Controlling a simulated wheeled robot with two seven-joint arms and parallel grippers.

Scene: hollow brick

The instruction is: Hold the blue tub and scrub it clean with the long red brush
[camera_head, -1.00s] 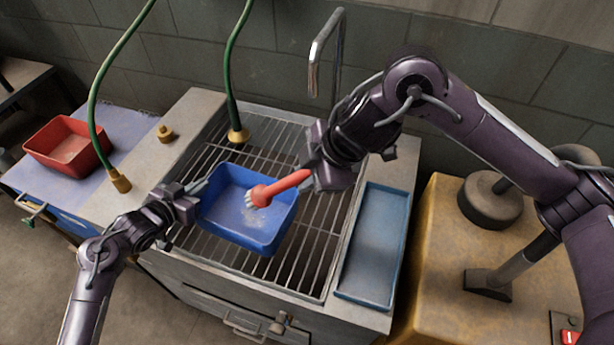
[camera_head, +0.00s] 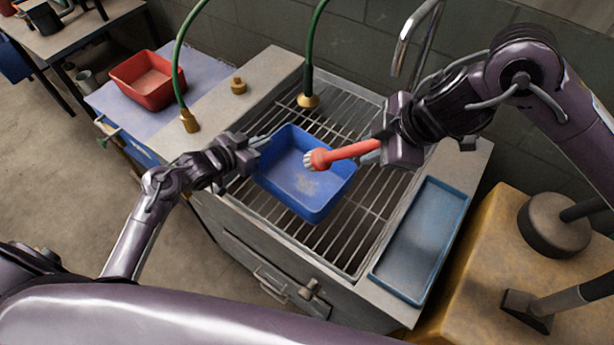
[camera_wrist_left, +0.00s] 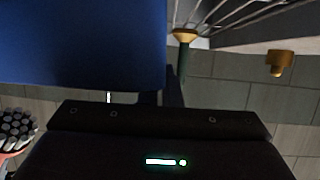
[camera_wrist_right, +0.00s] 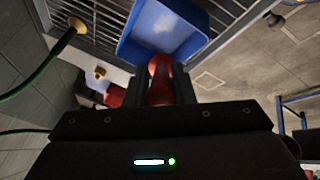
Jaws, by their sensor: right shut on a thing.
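The blue tub (camera_head: 325,207) is over the sink grate, with a pale smudge on its inner floor. Whether it rests on the grate is unclear. My left gripper (camera_head: 262,141) is at the tub's left rim. In the left wrist view the tub's blue wall (camera_wrist_left: 80,40) fills the upper left and hides part of the jaws, so their closure is unclear. My right gripper (camera_head: 372,152) is shut on the red handle of the brush (camera_head: 345,152). The brush's pale bristles point left over the tub's inside; whether they touch it is unclear. The brush also shows in the right wrist view (camera_wrist_right: 159,80).
A metal grate (camera_head: 350,240) surrounds the tub. A shallow blue tray (camera_head: 420,240) lies to the right. A red tub (camera_head: 148,82) stands on the left table. Two green hoses (camera_head: 309,50) and a metal tap (camera_head: 415,35) rise behind. A yellow block (camera_head: 480,270) is far right.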

